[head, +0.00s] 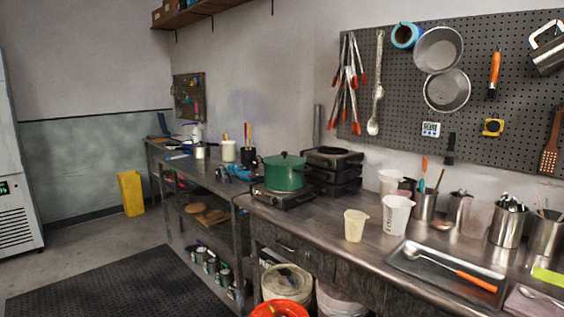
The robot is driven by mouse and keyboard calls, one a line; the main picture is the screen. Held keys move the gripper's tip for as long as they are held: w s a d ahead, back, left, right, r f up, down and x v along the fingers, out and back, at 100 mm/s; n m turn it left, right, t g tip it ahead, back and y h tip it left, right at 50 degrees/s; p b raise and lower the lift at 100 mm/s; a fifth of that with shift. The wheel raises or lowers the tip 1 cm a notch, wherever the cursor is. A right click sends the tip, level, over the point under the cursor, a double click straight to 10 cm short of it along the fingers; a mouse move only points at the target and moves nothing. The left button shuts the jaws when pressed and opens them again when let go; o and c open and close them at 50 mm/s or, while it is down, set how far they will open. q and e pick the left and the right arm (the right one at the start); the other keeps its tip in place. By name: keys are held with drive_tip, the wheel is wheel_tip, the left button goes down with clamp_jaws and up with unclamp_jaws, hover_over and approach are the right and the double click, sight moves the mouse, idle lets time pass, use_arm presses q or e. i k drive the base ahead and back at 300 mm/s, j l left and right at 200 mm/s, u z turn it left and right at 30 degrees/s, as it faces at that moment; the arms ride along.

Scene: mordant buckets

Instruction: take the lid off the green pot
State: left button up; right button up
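The green pot (284,178) stands upright on a small black burner (283,198) on the long workbench, right of the middle of the head view. Its green lid (285,159), with a small knob on top, sits on the pot. Neither of my grippers shows in the head view, so whether they are open or shut is hidden.
Stacked black burners (333,170) stand just right of the pot. A cream plastic jug (355,225), a white measuring jug (397,214) and a tray with a ladle (447,272) are further right. A blue tool (237,172) lies left. The dark floor mat (100,290) is clear.

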sight(284, 160)
drive_tip(key=i+u, duration=0.2)
drive_tip(key=u, duration=0.25)
drive_tip(key=i+l+u, duration=0.2)
drive_tip(key=u, duration=0.25)
